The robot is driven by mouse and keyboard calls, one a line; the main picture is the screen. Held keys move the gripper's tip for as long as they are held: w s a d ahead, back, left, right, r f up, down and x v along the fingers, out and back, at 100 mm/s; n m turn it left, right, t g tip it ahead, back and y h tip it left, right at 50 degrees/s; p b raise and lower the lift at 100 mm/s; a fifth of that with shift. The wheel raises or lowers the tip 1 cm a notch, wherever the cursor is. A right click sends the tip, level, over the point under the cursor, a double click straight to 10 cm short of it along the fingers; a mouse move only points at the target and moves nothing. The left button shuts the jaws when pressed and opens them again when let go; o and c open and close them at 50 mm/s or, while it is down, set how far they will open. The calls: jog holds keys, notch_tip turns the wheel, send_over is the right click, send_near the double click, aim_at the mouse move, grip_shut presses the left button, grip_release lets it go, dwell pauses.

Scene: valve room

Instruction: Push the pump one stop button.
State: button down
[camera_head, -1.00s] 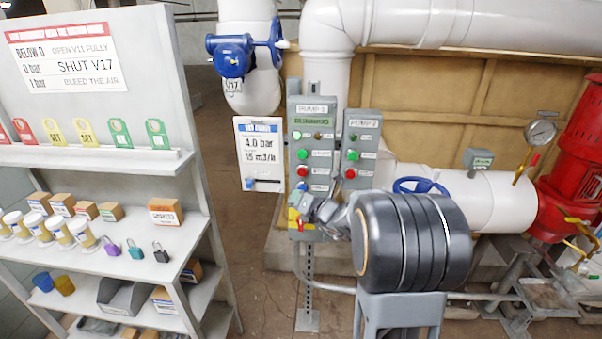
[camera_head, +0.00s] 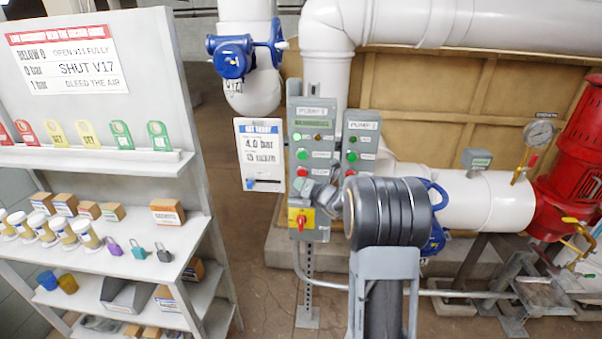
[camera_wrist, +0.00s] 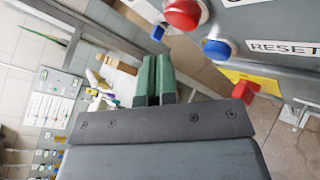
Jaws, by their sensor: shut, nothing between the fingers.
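The pump 1 panel (camera_head: 312,140) is a grey box on a post, with a green button (camera_head: 302,155) above a red button (camera_head: 302,171). In the wrist view a large red button (camera_wrist: 183,13) and a blue button (camera_wrist: 218,48) beside a RESET label stick out from the panel. My gripper (camera_head: 311,190) is in front of the panel's lower half, just below the red button in the head view. In the wrist view my gripper (camera_wrist: 155,58) has its green fingers together and empty, left of the red button. I see no contact with it.
The pump 2 panel (camera_head: 361,146) stands close on the right, partly behind my arm. Below the buttons is a red rotary switch on a yellow plate (camera_head: 301,219). A shelf (camera_head: 110,255) stands left; a blue-wheeled valve (camera_head: 435,230) sits behind my arm.

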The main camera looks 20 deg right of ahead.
jog(key=shift+w+d, duration=0.3)
jog(key=shift+w, duration=0.3)
dwell(1.8)
jog(key=shift+w+d, duration=0.2)
jog(key=shift+w, duration=0.1)
jog(key=shift+w+d, duration=0.25)
jog(key=shift+w, duration=0.1)
dwell(0.8)
jog(key=shift+s+a, duration=0.45)
jog(key=shift+s, duration=0.3)
jog(key=shift+b, duration=0.3)
jog(key=shift+s+a+b, duration=0.25)
jog(key=shift+s+a, duration=0.15)
jog(key=shift+s, duration=0.3)
jog(key=shift+s+a+b, duration=0.3)
jog(key=shift+s+a, duration=0.15)
jog(key=shift+s, duration=0.3)
jog(key=shift+s+a+b, duration=0.25)
jog(key=shift+s+a, duration=0.15)
jog(key=shift+s, duration=0.3)
